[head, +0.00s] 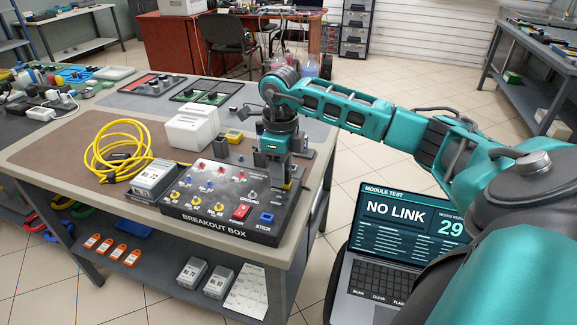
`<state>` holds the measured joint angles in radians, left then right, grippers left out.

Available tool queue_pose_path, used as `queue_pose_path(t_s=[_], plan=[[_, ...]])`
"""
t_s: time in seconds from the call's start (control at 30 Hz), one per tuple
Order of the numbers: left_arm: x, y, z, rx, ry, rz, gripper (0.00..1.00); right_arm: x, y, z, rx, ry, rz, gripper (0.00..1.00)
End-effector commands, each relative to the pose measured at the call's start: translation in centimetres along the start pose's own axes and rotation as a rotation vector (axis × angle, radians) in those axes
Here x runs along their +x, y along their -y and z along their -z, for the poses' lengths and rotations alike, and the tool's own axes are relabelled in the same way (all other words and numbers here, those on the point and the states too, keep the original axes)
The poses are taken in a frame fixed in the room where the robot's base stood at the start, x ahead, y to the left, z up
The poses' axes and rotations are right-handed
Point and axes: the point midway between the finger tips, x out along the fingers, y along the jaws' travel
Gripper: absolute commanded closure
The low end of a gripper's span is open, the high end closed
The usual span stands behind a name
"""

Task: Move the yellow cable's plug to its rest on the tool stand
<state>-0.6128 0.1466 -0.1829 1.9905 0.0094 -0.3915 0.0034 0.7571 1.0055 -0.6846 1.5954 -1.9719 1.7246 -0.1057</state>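The yellow cable (118,150) lies in loose coils on the bench's left side, behind a small grey module box. Its plug is not clearly made out. My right gripper (273,184) points down at the right rear part of the black breakout box (225,205). A small yellowish bit shows near its fingertips, too small to identify. I cannot tell whether the fingers are open or shut. A grey upright piece (300,145) stands just behind the gripper, partly hidden; I cannot tell whether it is the tool stand. My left gripper is not in view.
A laptop (390,238) reading "NO LINK" and 29 is right of the bench. Brown bench surface (60,148) is clear at the left.

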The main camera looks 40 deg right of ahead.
Motion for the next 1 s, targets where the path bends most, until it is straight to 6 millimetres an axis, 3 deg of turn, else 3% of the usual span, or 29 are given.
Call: queue_pose_path(t_s=[0.4, 1.0], plan=[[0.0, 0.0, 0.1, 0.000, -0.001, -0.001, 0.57, 0.0, 0.0, 0.0, 0.000, 0.000, 0.000, 1.00], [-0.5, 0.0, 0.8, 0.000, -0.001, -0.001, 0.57, -1.1, 0.0, 0.0, 0.000, 0.001, 0.000, 1.00]])
